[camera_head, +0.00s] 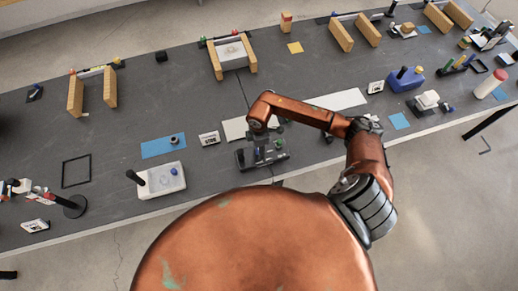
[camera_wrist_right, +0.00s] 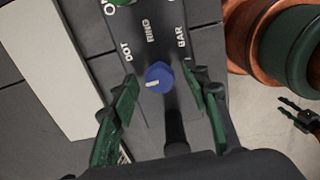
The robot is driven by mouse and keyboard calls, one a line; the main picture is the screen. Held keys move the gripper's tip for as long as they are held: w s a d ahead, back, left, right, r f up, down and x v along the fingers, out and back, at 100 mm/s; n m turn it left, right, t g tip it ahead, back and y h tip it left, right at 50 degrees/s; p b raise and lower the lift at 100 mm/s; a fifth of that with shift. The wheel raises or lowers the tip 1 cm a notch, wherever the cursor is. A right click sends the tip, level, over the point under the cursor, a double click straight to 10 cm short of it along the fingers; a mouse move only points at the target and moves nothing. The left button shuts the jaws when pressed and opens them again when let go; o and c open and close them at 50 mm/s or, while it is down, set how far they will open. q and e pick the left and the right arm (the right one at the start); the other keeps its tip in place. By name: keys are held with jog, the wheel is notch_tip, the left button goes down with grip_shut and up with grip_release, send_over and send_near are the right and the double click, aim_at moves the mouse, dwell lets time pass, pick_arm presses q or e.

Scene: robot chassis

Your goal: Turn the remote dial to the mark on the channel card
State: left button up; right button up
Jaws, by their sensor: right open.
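The remote (camera_head: 250,158) is a dark box on the table in front of my body, with a blue dial. In the right wrist view the blue dial (camera_wrist_right: 159,77) has a short white pointer line toward the left. The remote's panel (camera_wrist_right: 157,50) shows the labels DOT, RING and BAR beyond the dial. My right gripper (camera_wrist_right: 160,80) is open, its green-padded fingers on either side of the dial, with gaps visible; it also shows above the remote in the head view (camera_head: 265,150). A white channel card (camera_head: 209,138) left of the remote seems to read STAR.
A blue mat (camera_head: 163,146) and a white box with a black handle (camera_head: 160,180) lie left of the remote. A pale flat panel (camera_head: 238,129) lies just behind it. Wooden-block stands (camera_head: 232,57) are farther back.

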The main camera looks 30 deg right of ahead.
jog(key=shift+r, duration=0.25)
notch_tip(320, 180, up, 12)
jog(key=shift+f, duration=0.25)
dwell(0.5)
